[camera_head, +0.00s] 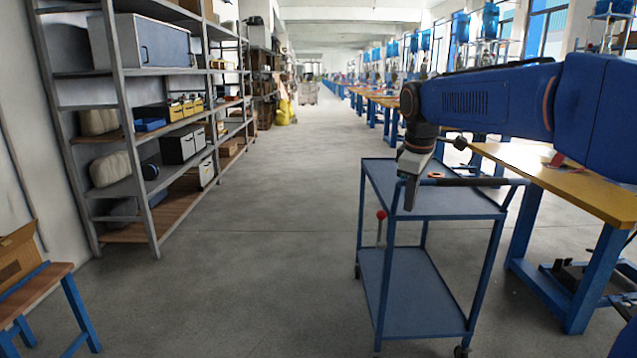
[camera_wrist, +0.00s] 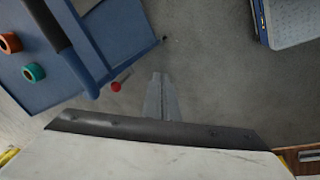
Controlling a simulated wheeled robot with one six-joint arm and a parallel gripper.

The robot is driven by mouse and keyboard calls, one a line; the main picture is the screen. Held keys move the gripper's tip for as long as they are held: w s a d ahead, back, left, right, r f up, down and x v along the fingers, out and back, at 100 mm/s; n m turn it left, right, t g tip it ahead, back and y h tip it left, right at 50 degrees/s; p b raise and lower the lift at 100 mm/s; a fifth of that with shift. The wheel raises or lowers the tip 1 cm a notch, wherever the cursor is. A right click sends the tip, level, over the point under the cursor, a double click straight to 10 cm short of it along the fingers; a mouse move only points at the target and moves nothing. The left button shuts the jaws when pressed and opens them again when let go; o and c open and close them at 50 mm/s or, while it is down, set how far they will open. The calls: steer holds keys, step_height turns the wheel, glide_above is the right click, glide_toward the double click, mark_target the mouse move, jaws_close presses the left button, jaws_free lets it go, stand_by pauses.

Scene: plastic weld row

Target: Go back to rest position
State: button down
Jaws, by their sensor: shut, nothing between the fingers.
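My gripper (camera_head: 411,192) hangs at the end of my blue arm, pointing down in front of the blue two-shelf trolley (camera_head: 465,203) in the head view. In the wrist view my gripper (camera_wrist: 161,82) has its fingers together, with bare grey floor behind them and nothing held. The trolley (camera_wrist: 60,92) lies to the left of the fingers there, with its dark handle bar and a red knob (camera_wrist: 116,87) close by. I cannot tell the exact gap between fingers and trolley.
An orange roll (camera_wrist: 10,43) and a teal roll (camera_wrist: 34,73) are on the trolley top. Grey shelving (camera_head: 125,130) lines the left side. A yellow-topped workbench (camera_head: 590,190) stands right of the trolley. A small wooden table (camera_head: 38,290) is at lower left. The middle aisle is clear.

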steer(key=s+d+f+m, duration=0.1)
steer(key=s+f+m, duration=0.2)
steer(key=s, duration=0.8)
steer(key=s+d+f+m+t, duration=0.1)
steer(key=s+f+m, duration=0.3)
steer(key=s+f, duration=0.4)
steer(key=s+d+f+m+t, duration=0.1)
steer(key=s+d+f+m, duration=0.2)
steer(key=s, duration=1.2)
step_height(320, 180, down, 3)
steer(key=shift+d+r+m+y, duration=0.15)
steer(key=shift+m+y, duration=0.15)
steer(key=shift+m, duration=0.3)
